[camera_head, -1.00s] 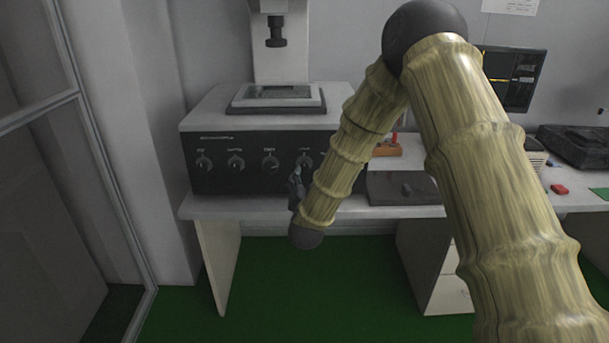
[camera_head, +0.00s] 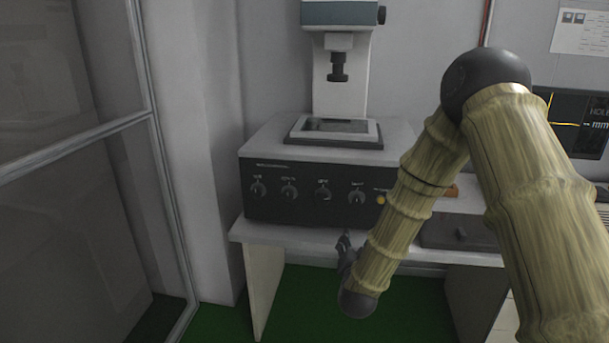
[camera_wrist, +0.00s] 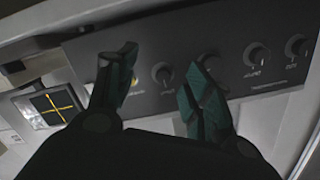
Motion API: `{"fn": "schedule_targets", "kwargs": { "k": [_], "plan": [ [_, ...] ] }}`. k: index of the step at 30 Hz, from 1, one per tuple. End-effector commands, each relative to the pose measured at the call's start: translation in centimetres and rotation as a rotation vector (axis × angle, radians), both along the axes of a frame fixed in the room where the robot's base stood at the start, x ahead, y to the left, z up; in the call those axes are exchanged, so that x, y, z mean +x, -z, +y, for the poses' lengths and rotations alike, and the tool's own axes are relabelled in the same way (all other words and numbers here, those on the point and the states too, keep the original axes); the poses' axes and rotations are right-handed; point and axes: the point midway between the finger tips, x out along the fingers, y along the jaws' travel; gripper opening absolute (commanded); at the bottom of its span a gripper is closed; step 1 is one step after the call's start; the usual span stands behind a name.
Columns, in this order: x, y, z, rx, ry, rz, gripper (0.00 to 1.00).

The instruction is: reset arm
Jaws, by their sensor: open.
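My bamboo-textured arm (camera_head: 535,190) comes in from the right in the head view and folds down at a dark elbow joint. My gripper (camera_head: 343,245) shows small and dark in front of the machine's lower front edge. In the wrist view my gripper (camera_wrist: 155,88) has its two dark green-tipped fingers apart, with nothing between them. Behind the fingers is the machine's dark control panel (camera_head: 300,195) with several round knobs, seen also in the wrist view (camera_wrist: 225,60). The fingers overlap part of the panel in the wrist view; I cannot tell whether they touch it.
The testing machine (camera_head: 265,150) with its upright column stands on a white bench (camera_head: 262,235). A glazed door frame (camera_head: 160,150) is at the left. A dark flat box (camera_head: 455,233) and a monitor (camera_head: 575,120) are at the right. Green floor (camera_head: 315,300) shows below.

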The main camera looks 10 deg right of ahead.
Motion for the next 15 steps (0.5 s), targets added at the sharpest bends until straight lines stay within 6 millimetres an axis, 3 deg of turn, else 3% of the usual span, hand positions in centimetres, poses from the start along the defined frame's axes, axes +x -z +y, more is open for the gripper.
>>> {"fn": "schedule_targets", "kwargs": {
  "k": [1, 6, 11, 15],
  "plan": [
    [-1.5, 2.3, 0.2, -0.013, -0.022, 0.07, 0.51],
    [-7.1, 10.3, 1.1, -0.058, -0.113, 0.313, 0.51],
    [-13.8, 16.8, 1.5, -0.095, -0.2, 0.539, 0.51],
    [-20.5, 21.3, 1.7, -0.122, -0.277, 0.735, 0.51]
  ]
}}
